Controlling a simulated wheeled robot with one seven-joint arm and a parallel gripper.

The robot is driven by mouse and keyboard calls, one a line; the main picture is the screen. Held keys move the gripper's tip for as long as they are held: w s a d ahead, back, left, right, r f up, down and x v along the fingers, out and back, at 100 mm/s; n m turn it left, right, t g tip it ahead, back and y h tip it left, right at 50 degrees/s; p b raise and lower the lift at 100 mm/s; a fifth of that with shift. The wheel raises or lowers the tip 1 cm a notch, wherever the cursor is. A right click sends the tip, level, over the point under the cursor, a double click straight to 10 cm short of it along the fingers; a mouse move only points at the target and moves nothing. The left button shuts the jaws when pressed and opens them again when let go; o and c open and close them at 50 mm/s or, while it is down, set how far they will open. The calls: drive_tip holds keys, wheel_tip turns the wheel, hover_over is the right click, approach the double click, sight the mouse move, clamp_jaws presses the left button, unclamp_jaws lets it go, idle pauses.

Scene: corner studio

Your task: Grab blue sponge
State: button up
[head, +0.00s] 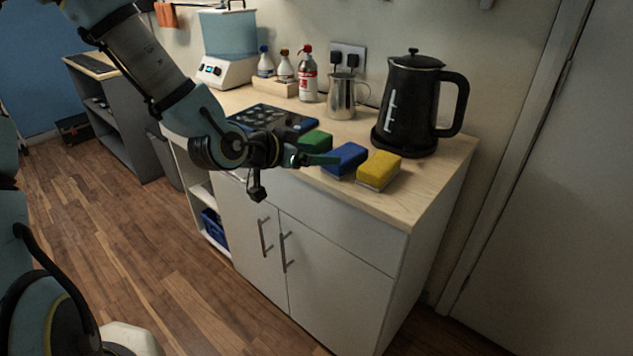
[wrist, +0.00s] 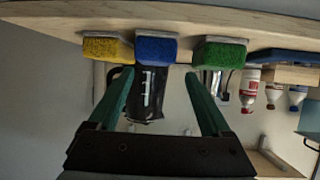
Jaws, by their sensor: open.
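The blue sponge (head: 345,159) lies near the front edge of the wooden counter, between the green sponge (head: 314,140) and the yellow sponge (head: 379,169). My gripper (head: 325,160) is at the counter's front edge, just left of the blue sponge in the head view. In the wrist view the picture is upside down, and the blue sponge (wrist: 156,49) shows ahead between the two green fingers of my open gripper (wrist: 158,75). The fingers hold nothing. Whether a fingertip touches a sponge, I cannot tell.
A black kettle (head: 412,103) stands behind the yellow sponge. A metal jug (head: 343,98), several bottles and a dark hob-like panel (head: 262,118) are farther back and left. A white cabinet (head: 335,268) is below the counter. Bare counter (head: 440,166) lies to the right.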

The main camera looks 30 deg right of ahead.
sight(350, 149)
drive_tip(key=shift+h, duration=0.3)
drive_tip(key=x, duration=0.5)
drive_tip(key=shift+s+d+r+p, duration=0.2)
drive_tip(key=shift+d+r+p, duration=0.05)
drive_tip(key=shift+d+p, duration=0.15)
drive_tip(key=p+x, duration=0.1)
drive_tip(key=x, duration=0.3)
drive_tip(key=shift+s+d+r+p, duration=0.1)
drive_tip(key=shift+d+p, duration=0.3)
drive_tip(key=shift+d, duration=0.05)
drive_tip(key=shift+d+f, duration=0.2)
drive_tip(key=shift+d, duration=0.05)
drive_tip(key=c, duration=1)
drive_tip(key=shift+r, duration=0.1)
